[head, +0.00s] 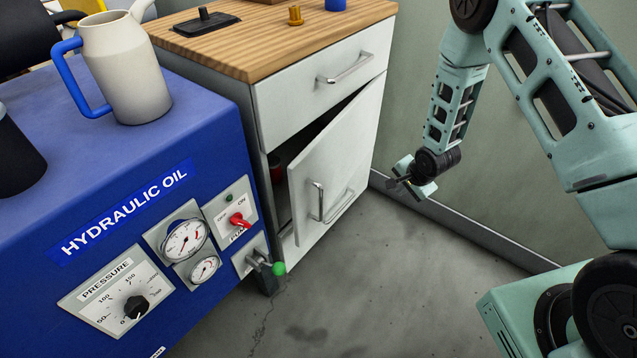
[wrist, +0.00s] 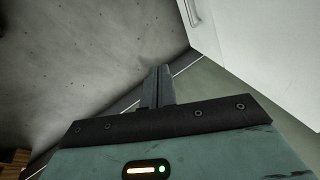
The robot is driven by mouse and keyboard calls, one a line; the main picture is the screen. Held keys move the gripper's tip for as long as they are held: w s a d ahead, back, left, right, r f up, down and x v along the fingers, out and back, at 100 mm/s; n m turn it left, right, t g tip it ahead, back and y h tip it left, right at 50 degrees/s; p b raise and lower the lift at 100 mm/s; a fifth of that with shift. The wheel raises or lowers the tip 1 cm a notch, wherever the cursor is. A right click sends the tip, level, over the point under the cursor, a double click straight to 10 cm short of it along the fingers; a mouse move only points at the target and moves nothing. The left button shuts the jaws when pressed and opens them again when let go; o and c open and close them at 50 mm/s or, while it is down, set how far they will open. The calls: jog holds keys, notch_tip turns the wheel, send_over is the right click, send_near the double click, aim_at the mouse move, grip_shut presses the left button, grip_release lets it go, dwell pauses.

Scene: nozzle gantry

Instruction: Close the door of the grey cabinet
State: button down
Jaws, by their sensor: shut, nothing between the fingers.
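The grey cabinet (head: 264,118) has a wooden top and stands against the wall, right of the blue hydraulic unit. Its door (head: 335,165) is ajar, with a dark gap along the top and left edges and a metal handle (head: 318,202) on its left side. A drawer (head: 325,72) above the door is closed. My gripper (head: 396,180) is in the air to the right of the door, apart from it. In the wrist view my gripper's fingers (wrist: 158,86) are together and empty. A white panel with a handle (wrist: 194,12) shows at the upper right there.
The blue hydraulic oil unit (head: 215,130) stands close on the left, with a green-knobbed lever (head: 278,268) jutting towards the door. A jug (head: 125,70) stands on it. Bare floor (head: 400,270) lies in front of the cabinet, and the wall (head: 410,120) is behind my gripper.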

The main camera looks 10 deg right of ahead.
jog(key=s+a+f+n+t+y+b, duration=0.1)
jog(key=s+a+n+t+y+b, duration=0.1)
jog(key=a+t+y+b, duration=0.25)
jog(key=n+t+y+b, duration=0.2)
jog(key=t+y+b, duration=0.1)
jog(key=y+b, duration=0.4)
send_near(307, 158)
jog(key=shift+y, duration=0.65)
jog(key=x, duration=0.2)
jog(key=b+x, duration=0.1)
jog(key=x, duration=0.1)
jog(key=f+x, duration=0.1)
jog(key=x, duration=0.1)
jog(key=shift+w, duration=0.25)
jog(key=shift+w+a+r, duration=0.15)
jog(key=shift+w, duration=0.05)
